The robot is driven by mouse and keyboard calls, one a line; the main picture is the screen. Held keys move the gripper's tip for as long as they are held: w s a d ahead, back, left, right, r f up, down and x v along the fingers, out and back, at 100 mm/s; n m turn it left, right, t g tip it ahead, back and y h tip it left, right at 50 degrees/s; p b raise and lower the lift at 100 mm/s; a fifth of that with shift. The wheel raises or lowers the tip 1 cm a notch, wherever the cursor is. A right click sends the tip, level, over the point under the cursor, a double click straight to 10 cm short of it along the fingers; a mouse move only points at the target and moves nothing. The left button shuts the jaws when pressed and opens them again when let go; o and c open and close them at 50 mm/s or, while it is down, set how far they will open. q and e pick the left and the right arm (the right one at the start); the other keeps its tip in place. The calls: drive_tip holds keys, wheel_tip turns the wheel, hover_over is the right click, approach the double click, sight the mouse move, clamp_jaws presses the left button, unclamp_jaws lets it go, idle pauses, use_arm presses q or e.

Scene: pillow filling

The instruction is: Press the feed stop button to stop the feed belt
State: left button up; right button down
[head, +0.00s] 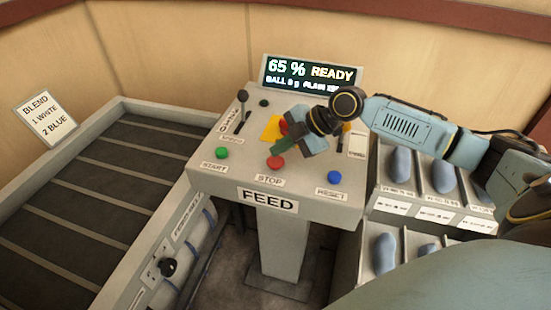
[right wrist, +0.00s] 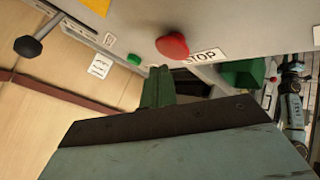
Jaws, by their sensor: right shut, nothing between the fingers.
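The red stop button (head: 275,162) sits on the grey FEED console (head: 300,195), above a STOP label. My right gripper (head: 279,147) is shut and empty, its dark green fingers pointing down just behind and above the red button. In the head view I cannot tell whether the tips touch it. In the right wrist view the shut fingers (right wrist: 157,84) show below and left of the red button (right wrist: 172,46), with a visible gap between them in the picture. A dark belt (head: 95,200) with pale cross lines lies at the left. My left gripper is out of view.
A green START button (head: 222,153) and a blue RESET button (head: 334,177) flank the red one. A black lever (head: 242,97) stands at the console's back left, near a screen (head: 311,72) reading 65 % READY. Bins (head: 430,208) with blue-grey items stand at the right.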

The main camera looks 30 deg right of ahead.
sight(280, 160)
drive_tip(key=shift+r+p, duration=1.9)
drive_tip(key=shift+r, duration=0.65)
drive_tip(key=shift+f, duration=0.1)
